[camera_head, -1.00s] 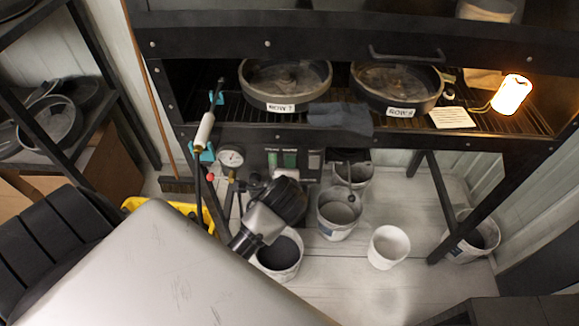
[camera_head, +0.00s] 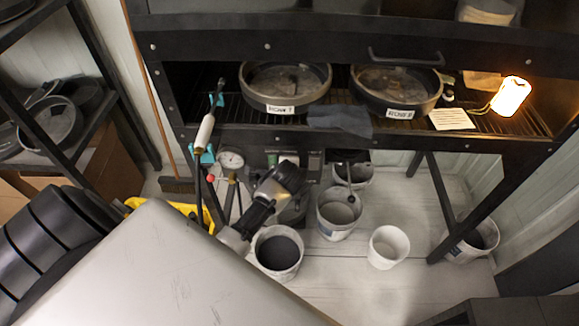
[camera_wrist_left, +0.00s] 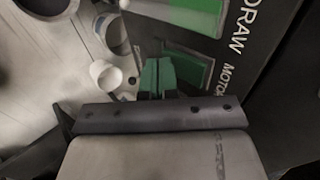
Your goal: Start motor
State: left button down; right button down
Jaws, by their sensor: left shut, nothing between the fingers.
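The black control panel (camera_head: 315,162) is under the bench in the head view, partly covered by my left arm. In the left wrist view it shows the printed words DRAW and MOTOR. A green switch (camera_wrist_left: 198,68) sits beside the word MOTOR, and another green switch (camera_wrist_left: 195,14) is beside DRAW. My left gripper (camera_wrist_left: 158,72) is shut and empty, its green fingertips together over the near edge of the MOTOR switch. I cannot tell whether they touch it. In the head view my left gripper (camera_head: 287,176) is in front of the panel.
A pressure gauge (camera_head: 231,160) and a white-handled tool (camera_head: 204,132) are left of the panel. Several buckets stand below, including a dark-filled one (camera_head: 278,253) and an empty white one (camera_head: 388,246). Two round pans (camera_head: 285,105) and a lit lamp (camera_head: 510,96) are on the bench.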

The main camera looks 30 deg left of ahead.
jog(key=shift+f, duration=0.2)
dwell(0.4)
jog(key=shift+r, duration=0.1)
jog(key=shift+r+p, duration=0.85)
jog(key=shift+r, duration=0.1)
